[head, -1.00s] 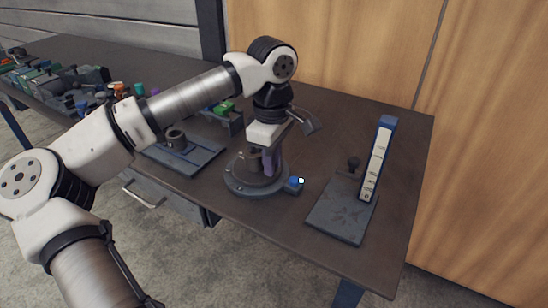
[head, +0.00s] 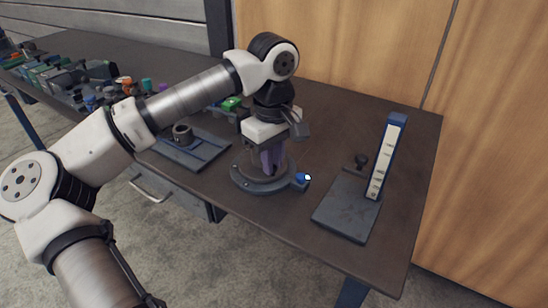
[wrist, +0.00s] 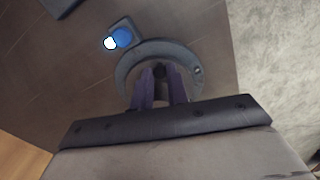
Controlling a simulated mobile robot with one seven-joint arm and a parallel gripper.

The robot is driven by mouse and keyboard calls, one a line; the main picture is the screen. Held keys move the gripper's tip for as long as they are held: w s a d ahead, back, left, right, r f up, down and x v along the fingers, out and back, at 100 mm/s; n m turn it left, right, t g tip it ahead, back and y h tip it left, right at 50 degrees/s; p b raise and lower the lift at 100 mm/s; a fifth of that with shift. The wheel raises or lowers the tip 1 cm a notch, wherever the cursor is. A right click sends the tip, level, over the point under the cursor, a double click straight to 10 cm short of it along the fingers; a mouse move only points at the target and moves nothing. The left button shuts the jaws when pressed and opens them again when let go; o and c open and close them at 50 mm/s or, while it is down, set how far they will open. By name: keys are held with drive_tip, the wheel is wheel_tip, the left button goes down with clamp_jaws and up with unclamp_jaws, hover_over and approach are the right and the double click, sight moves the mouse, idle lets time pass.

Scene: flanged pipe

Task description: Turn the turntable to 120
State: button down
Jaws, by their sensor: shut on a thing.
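The turntable (head: 246,184) is a round dark grey disc on the bench, near its front edge. A small block with a blue knob and a white dot (head: 303,177) sits at its right rim, and it also shows at the top of the wrist view (wrist: 121,38). My gripper (head: 268,160) points down over the turntable's middle. Its purple fingers (wrist: 160,88) are shut on a small dark post (wrist: 159,71) at the centre. The gripper body hides much of the disc, and I cannot read any angle marks.
A flat plate with a black knob and an upright blue-framed scale (head: 388,157) stands to the right. A grey fixture plate (head: 192,150) lies to the left. Several coloured parts (head: 75,85) crowd the far left. Bare bench lies between turntable and scale.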

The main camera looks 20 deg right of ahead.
idle(0.4)
drive_tip(key=c, duration=1.4)
unclamp_jaws()
drive_tip(key=shift+o, duration=0.2)
wheel_tip(320, 180, up, 14)
drive_tip(key=shift+f, duration=0.1)
